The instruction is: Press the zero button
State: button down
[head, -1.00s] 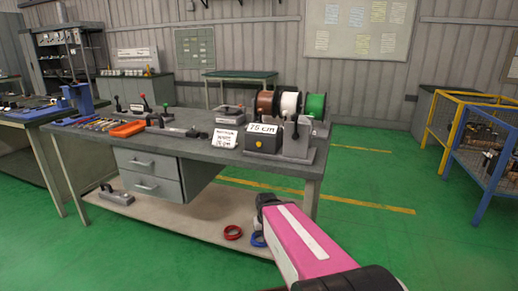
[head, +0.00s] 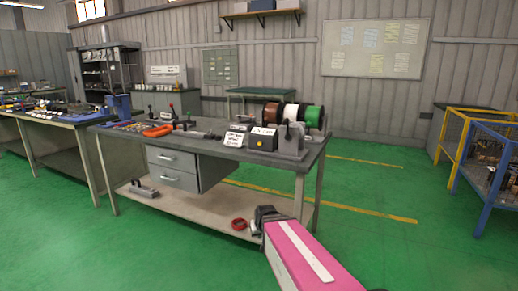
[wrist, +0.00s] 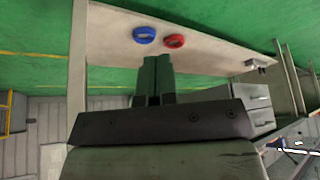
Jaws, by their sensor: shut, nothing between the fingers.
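A dark box (head: 264,141) with a small yellow button (head: 254,139) on its front stands on the workbench (head: 225,153), below the wire spools. A white label tops the box; its text is too small to read now, and no zero mark can be made out. My gripper (head: 265,213) is low in front of the bench, well apart from the box and button. In the wrist view my gripper (wrist: 157,58) is shut and empty, its fingers together. The box and button do not show in the wrist view.
Brown, white and green spools (head: 315,116) stand behind the box. A red ring (head: 239,224) and a blue ring (wrist: 144,35) lie on the bench's lower shelf (wrist: 190,50). Yellow and blue cages (head: 485,160) stand right. Green floor (head: 380,215) is open between.

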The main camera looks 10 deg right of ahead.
aim_at(260, 144)
jog(key=w+a+r+t, duration=0.2)
jog(key=w+r+t, duration=0.8)
jog(key=w+r, duration=0.55)
jog(key=w+r+m+t+h, duration=0.1)
jog(key=w+r+t, duration=0.3)
jog(key=r+t, duration=0.5)
jog(key=shift+w+r+t+h, duration=0.15)
jog(key=shift+r+t+h, duration=0.45)
jog(key=shift+r, duration=2.65)
jog(key=shift+w+d, duration=0.1)
jog(key=shift+w, duration=0.05)
jog(key=shift+w+d, duration=0.85)
jog(key=shift+w, duration=0.3)
jog(key=shift+w+d, duration=0.8)
jog(key=shift+w, duration=0.35)
jog(key=shift+w+d, duration=0.85)
jog(key=shift+w, duration=0.3)
jog(key=shift+w+d, duration=0.1)
jog(key=shift+w+d, duration=0.15)
jog(key=shift+w, duration=0.05)
